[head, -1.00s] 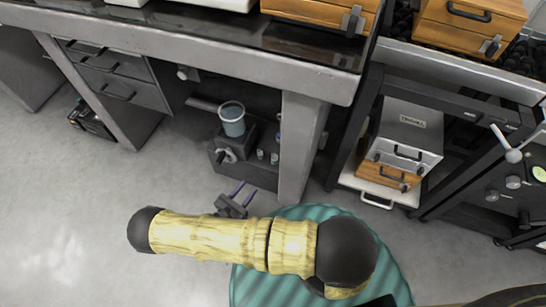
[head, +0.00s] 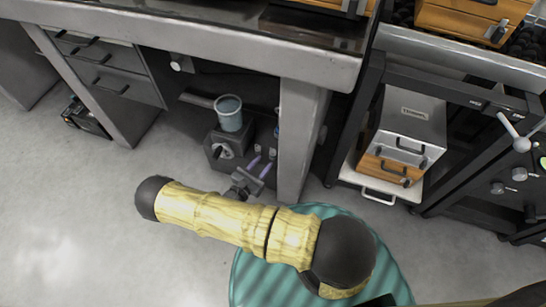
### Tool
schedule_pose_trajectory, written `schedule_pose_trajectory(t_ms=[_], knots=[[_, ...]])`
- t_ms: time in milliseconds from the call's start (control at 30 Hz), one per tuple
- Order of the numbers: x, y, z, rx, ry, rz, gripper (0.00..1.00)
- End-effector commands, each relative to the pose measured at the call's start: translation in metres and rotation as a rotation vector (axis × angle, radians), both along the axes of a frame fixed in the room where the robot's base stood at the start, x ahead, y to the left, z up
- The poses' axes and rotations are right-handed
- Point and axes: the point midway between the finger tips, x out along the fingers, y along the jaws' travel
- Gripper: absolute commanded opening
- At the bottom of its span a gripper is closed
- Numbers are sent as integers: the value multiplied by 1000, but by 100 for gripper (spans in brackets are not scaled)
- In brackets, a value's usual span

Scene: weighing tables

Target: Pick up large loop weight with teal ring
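My gripper (head: 260,165) has two purple fingers with a gap between them. It is open and empty, low under the grey table. Two small grey pieces (head: 272,153) stand just beyond the fingertips, to the right of a dark boxy device (head: 232,150). A small bluish spot (head: 277,132) shows behind them, close to the table leg. All of these are too small to make out a loop or a teal ring for sure, so I cannot tell which is the large loop weight. The fingers appear apart from these pieces.
A light blue cup (head: 229,114) sits on the device. The table leg (head: 298,140) stands close at the right of my gripper, and the tabletop (head: 200,45) overhangs. A shelf cart (head: 385,75) with cases (head: 408,125) is further right. Open floor (head: 70,230) lies left.

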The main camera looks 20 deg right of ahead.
Motion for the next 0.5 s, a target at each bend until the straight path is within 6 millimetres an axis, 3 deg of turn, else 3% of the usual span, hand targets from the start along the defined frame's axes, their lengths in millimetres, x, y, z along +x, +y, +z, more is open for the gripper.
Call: schedule_pose_trajectory(t_ms=[167, 500], knots=[[12, -15, -1, 1, -1, 0, 36], [13, -17, 0, 1, 0, -1, 36]])
